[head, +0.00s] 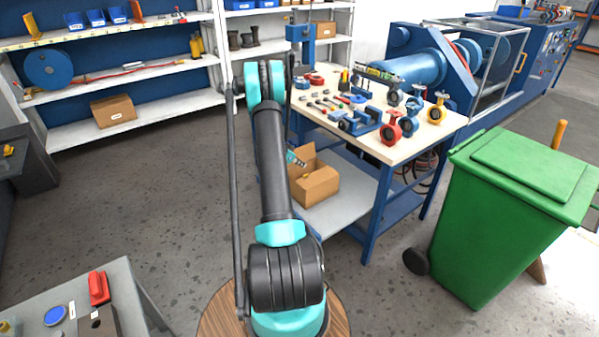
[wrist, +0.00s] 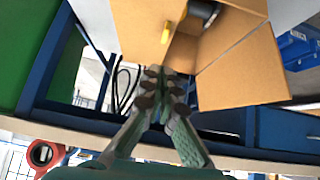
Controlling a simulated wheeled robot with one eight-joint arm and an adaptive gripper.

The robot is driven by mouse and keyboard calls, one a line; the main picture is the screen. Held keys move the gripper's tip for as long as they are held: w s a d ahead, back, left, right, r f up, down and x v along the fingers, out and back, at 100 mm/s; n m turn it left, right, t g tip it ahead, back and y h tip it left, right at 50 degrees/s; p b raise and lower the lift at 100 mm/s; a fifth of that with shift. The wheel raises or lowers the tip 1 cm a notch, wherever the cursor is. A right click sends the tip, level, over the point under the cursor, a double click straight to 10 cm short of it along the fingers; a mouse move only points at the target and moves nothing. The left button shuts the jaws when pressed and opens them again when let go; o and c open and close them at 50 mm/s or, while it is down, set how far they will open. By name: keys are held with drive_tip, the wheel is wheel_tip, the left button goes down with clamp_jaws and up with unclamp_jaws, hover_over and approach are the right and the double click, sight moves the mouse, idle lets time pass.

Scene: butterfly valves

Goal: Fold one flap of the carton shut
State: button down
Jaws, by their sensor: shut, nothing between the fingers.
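The brown cardboard carton (head: 316,186) sits on the lower shelf of the blue workbench in the head view, its top open with flaps standing out. In the wrist view, a broad carton flap (wrist: 242,72) spreads at the right and another brown panel (wrist: 140,35) is at the top middle. Between them is the dark opening with a grey round item (wrist: 203,10) partly showing. My gripper (wrist: 160,76) is shut and empty, its fingertips just below the carton in the wrist picture. I cannot tell whether they touch it. My arm hides part of the carton's surroundings in the head view.
The workbench top (head: 440,129) above the carton holds valves and tools, and its blue legs frame the shelf (head: 338,217). A green wheeled bin (head: 500,230) stands to the right. Open floor (head: 140,190) lies to the left.

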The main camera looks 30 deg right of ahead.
drive_tip(key=v, duration=0.9)
drive_tip(key=shift+a+r, duration=0.15)
drive_tip(key=shift+a, duration=0.15)
drive_tip(key=shift+s, duration=0.1)
